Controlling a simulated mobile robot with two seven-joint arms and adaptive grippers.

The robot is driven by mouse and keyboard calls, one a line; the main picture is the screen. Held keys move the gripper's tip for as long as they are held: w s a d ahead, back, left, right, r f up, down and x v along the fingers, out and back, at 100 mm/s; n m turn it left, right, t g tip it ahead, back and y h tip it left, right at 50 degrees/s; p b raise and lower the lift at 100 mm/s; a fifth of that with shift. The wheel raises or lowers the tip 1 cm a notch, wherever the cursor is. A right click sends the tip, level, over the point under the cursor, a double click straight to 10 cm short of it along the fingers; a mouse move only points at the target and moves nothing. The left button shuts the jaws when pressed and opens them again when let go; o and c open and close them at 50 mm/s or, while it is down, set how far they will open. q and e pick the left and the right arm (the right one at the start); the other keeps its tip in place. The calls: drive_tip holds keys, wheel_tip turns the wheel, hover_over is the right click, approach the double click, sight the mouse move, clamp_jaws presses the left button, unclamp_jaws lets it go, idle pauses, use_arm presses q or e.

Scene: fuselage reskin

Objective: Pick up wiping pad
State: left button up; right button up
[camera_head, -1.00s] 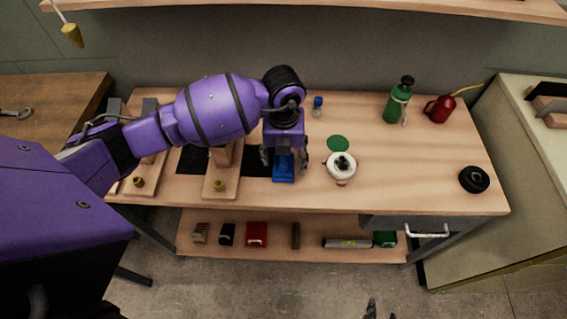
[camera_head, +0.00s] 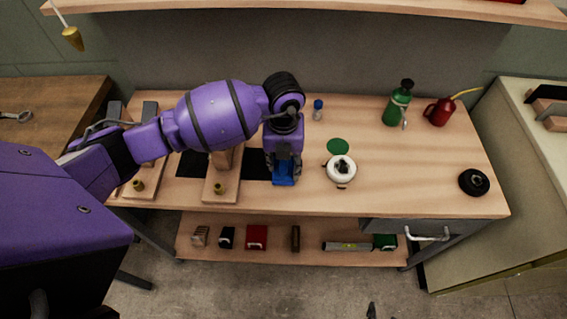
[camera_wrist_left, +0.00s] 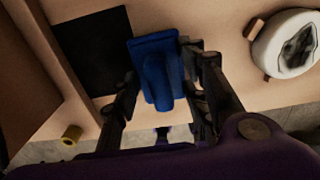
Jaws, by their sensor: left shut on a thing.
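The blue wiping pad (camera_head: 284,178) lies near the front edge of the bench, just right of a black square. It has a flat base and a raised grip, seen in the left wrist view (camera_wrist_left: 157,72). My left gripper (camera_head: 284,168) points down over it, its fingers shut on the pad's grip from both sides. In the left wrist view the fingers (camera_wrist_left: 160,98) stand left and right of the grip. I cannot tell whether the pad is lifted off the bench. My right gripper is not in view.
A white round pot (camera_head: 341,169) stands close to the right of the pad, beside a green disc (camera_head: 338,147). A wooden block fixture (camera_head: 222,178) is to the left. A green bottle (camera_head: 398,103) and red oil can (camera_head: 439,110) stand at back right. The bench's right middle is clear.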

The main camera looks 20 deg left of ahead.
use_arm(q)
drive_tip(key=shift+r, duration=0.45)
wheel_tip(320, 180, up, 3)
drive_tip(key=shift+d+f, duration=0.15)
drive_tip(key=shift+f, duration=0.05)
drive_tip(key=s+d+r, duration=0.9)
drive_tip(key=d, duration=0.1)
drive_tip(key=shift+s+r+p, duration=0.2)
drive_tip(key=shift+s+p, duration=0.1)
drive_tip(key=shift+p, duration=0.05)
